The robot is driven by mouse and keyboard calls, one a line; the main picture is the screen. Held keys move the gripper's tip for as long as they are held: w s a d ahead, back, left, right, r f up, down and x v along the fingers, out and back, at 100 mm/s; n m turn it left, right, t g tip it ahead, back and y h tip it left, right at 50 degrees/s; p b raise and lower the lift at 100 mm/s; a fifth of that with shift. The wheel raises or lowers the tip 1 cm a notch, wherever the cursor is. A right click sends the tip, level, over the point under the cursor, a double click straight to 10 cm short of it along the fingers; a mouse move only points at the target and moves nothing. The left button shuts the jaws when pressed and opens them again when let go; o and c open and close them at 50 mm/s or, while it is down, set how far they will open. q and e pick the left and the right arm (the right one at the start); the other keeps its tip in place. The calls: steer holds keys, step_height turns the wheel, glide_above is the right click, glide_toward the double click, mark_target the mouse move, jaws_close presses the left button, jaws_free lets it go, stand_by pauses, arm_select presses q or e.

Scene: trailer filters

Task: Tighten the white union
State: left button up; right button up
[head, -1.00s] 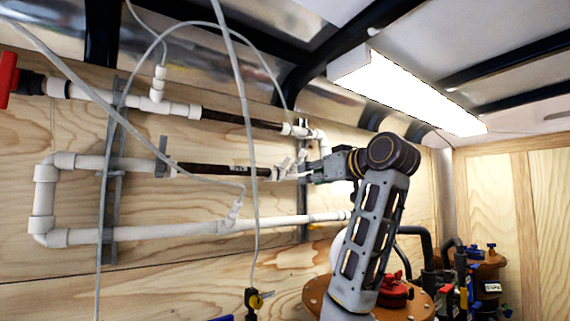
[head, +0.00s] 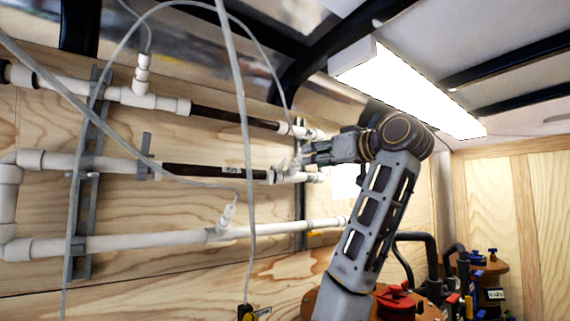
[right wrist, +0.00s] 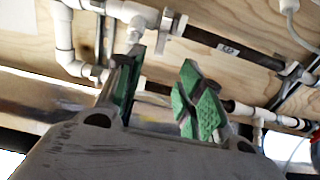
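White fittings sit at the right ends of the dark pipe sections: one on the upper pipe (head: 297,131) and one on the middle pipe (head: 284,177). I cannot tell for sure which is the white union. My right gripper (head: 298,160) is beside the wall between these two pipes, partly hiding the fittings behind it. White pipe fittings (right wrist: 133,12) show beyond the fingertips. My left gripper is not in view.
A lower white pipe (head: 160,240) runs along the plywood wall, held by grey vertical brackets (head: 85,190). Loose grey hoses (head: 243,120) hang in front of the pipes. A bright ceiling lamp (head: 410,90) is above my arm. Filter tanks with a red cap (head: 396,298) stand at lower right.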

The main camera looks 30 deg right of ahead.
mark_target(286, 162)
steer(key=w+p, duration=0.1)
steer(key=w, duration=0.3)
steer(key=w+p, duration=0.1)
steer(key=w, duration=0.3)
steer(key=w+a+p, duration=0.1)
steer(key=w, duration=0.3)
steer(key=shift+p, duration=0.4)
steer(key=shift+w+a, duration=0.1)
steer(key=shift+w, duration=0.75)
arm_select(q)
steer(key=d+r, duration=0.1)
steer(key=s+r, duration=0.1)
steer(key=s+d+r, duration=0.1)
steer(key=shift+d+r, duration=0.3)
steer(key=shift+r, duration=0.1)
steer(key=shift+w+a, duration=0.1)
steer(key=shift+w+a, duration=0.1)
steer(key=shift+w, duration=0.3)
arm_select(e)
jaws_close()
